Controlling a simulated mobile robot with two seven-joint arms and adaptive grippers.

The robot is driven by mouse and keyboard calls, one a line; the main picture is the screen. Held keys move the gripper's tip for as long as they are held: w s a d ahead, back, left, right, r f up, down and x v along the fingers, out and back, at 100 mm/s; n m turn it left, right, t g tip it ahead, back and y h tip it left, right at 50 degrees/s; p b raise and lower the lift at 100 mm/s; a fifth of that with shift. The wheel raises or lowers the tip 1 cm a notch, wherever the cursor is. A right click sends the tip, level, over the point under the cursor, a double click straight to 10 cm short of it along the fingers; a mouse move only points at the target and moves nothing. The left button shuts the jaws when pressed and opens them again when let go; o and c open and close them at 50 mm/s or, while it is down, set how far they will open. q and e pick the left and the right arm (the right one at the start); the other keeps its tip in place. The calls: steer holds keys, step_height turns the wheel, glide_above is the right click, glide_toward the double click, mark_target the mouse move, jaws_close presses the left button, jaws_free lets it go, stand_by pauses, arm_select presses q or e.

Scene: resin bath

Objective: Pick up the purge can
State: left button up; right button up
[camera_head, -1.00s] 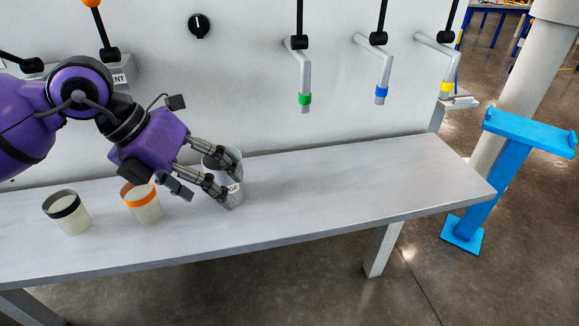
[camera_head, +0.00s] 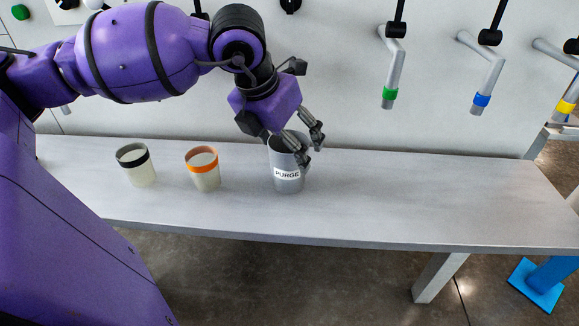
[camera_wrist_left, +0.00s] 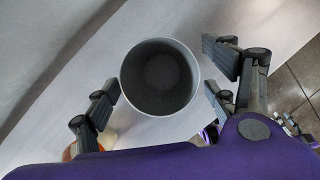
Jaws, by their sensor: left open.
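The purge can (camera_head: 288,180) is a grey open-topped cup with a white PURGE label, upright on the bench. My left gripper (camera_head: 308,142) is open at the can's upper right, its fingers in front of and behind the rim in the head view. In the left wrist view the empty-looking can (camera_wrist_left: 160,112) lies between the spread fingers of my gripper (camera_wrist_left: 162,88), with gaps on both sides. Small jointed dark parts at the lower right of the wrist view look like my right gripper (camera_wrist_left: 290,126), too small to read.
An orange-banded cup (camera_head: 206,180) and a black-banded cup (camera_head: 141,176) stand left of the can on the grey bench (camera_head: 400,205). The bench to its right is clear. Taps with green (camera_head: 390,94), blue (camera_head: 482,100) and yellow bands hang from the wall behind.

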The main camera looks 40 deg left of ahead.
arm_select(q)
steer(key=c, duration=1.7)
steer(key=shift+o, duration=0.2)
steer(key=shift+r, duration=0.15)
